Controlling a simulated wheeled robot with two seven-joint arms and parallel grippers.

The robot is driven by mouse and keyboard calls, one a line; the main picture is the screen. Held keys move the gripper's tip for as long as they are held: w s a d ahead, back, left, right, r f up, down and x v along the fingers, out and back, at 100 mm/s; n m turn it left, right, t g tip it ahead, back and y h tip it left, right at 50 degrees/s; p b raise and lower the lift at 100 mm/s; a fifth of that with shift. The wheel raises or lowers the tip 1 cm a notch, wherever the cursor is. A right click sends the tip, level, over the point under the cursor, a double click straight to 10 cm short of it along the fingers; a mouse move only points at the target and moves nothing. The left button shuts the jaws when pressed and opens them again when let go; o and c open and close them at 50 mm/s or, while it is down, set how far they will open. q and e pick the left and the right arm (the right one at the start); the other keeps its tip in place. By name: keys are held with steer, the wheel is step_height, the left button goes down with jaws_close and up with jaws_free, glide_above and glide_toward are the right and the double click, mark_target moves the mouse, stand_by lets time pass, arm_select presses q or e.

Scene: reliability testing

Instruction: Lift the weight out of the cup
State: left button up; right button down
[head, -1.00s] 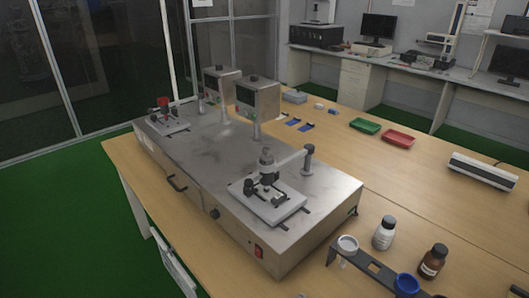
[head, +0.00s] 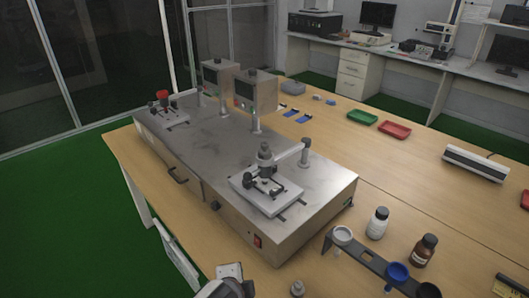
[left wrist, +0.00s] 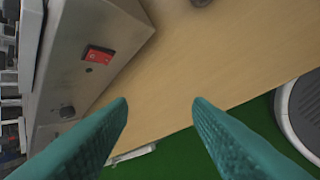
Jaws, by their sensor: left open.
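In the head view only part of my left arm (head: 228,288) shows at the bottom. My right gripper is not in view.
The steel tester (head: 230,165) takes up the table's left side; its red switch (left wrist: 98,54) is near my left gripper. A small grey metal piece (head: 297,288) stands on the front table. A black rack (head: 368,257) with cups and two bottles are at right.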

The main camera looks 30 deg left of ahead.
arm_select(q)
steer(key=w+a+r+m+t+y, duration=0.3)
steer(key=w+r+m+t, duration=0.2)
steer(key=w+r+m, duration=0.6)
steer(key=m+t+y, duration=0.2)
steer(key=m+t, duration=0.2)
steer(key=m, duration=0.5)
glide_toward(265, 147)
steer(key=p+x, duration=0.1)
steer(key=x, duration=1)
steer(key=shift+w+a+f+p, duration=0.1)
steer(key=shift+f+p, duration=0.05)
steer(key=shift+p, duration=0.15)
jaws_close()
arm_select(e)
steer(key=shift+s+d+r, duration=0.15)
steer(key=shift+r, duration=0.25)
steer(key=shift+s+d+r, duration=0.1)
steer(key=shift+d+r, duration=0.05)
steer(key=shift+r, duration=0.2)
